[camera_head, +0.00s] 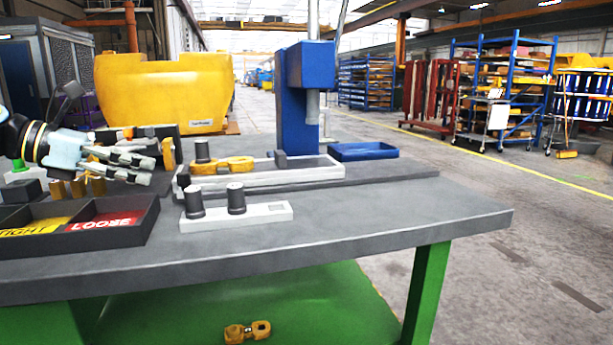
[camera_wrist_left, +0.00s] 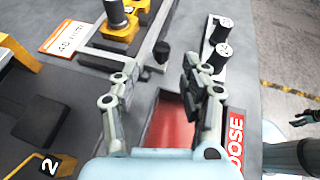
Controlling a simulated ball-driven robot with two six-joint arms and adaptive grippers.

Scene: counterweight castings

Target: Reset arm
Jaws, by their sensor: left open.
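My left gripper (camera_head: 140,161) is open and empty above the left part of the grey bench, behind the sorting tray (camera_head: 150,229). In the left wrist view its spread fingers (camera_wrist_left: 160,78) have the red LOOSE compartment below and between them, with nothing held. Part of what looks like my right gripper (camera_wrist_left: 303,118) shows at the right edge of that view, too small to tell its jaws. A yellow casting (camera_head: 236,164) lies on the pale fixture (camera_head: 300,177) beside a dark cylinder (camera_head: 202,151). Another yellow casting (camera_head: 247,331) lies on the green surface under the bench.
A pale block (camera_head: 270,213) with two dark plugs stands before the fixture. A blue press (camera_head: 291,95) and blue tray (camera_head: 363,151) are behind. The tray's yellow TIGHT compartment lies left of LOOSE. The bench's right end (camera_head: 430,208) is clear.

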